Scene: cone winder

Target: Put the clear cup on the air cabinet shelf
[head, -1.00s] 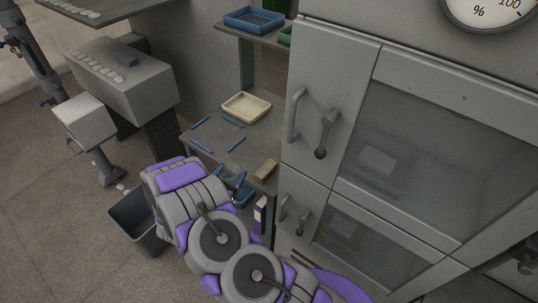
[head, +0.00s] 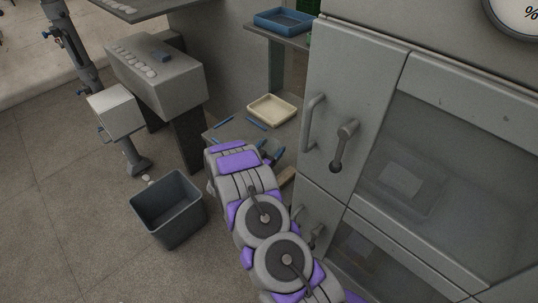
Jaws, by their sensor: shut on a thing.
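The grey air cabinet (head: 358,70) fills the right side, its upper and lower doors shut. Dim shapes show behind its dark windows, but I cannot make out a shelf. My gripper (head: 271,151) is at the far end of my purple and grey arm, over the small worktable left of the cabinet. Its blue fingers are partly hidden by my wrist. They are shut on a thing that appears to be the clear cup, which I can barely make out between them.
A cream tray (head: 272,110) and thin blue strips lie on the worktable. A blue tray (head: 285,21) sits on a shelf above. A dark open bin (head: 168,206) stands on the floor. Door handles (head: 344,146) stick out from the cabinet.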

